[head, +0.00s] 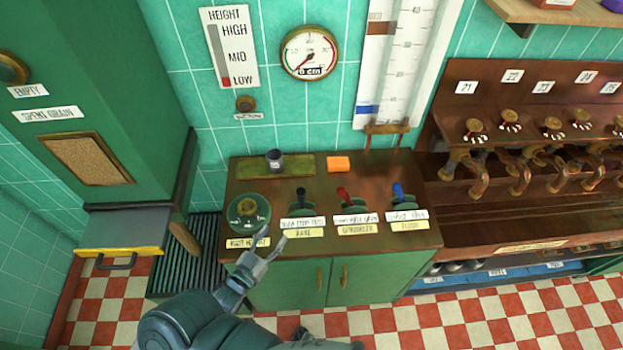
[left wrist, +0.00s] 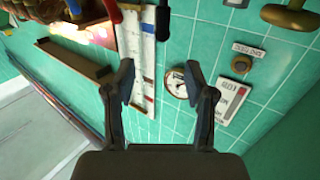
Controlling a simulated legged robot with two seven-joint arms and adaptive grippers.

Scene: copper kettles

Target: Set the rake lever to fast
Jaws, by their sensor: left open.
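The rake lever (head: 301,195) has a black handle and stands on the wooden top of the green cabinet, behind a yellow RAKE plate (head: 303,233). The white setting strip (head: 302,222) in front of it is too small to read surely. The handle points up and back. A black handle, likely the same lever, shows at the top of the left wrist view (left wrist: 162,20). My left gripper (head: 272,244) is open and empty, in front of the lever and to its left, apart from it. It shows between its fingers in the wrist view (left wrist: 160,84). My right gripper is not seen.
A red-handled sprinkler lever (head: 343,194) and a blue-handled lever (head: 398,191) stand to the right. A round raft-height dial (head: 247,209) is at the left. A dark cup (head: 274,159) and an orange block (head: 338,164) lie behind.

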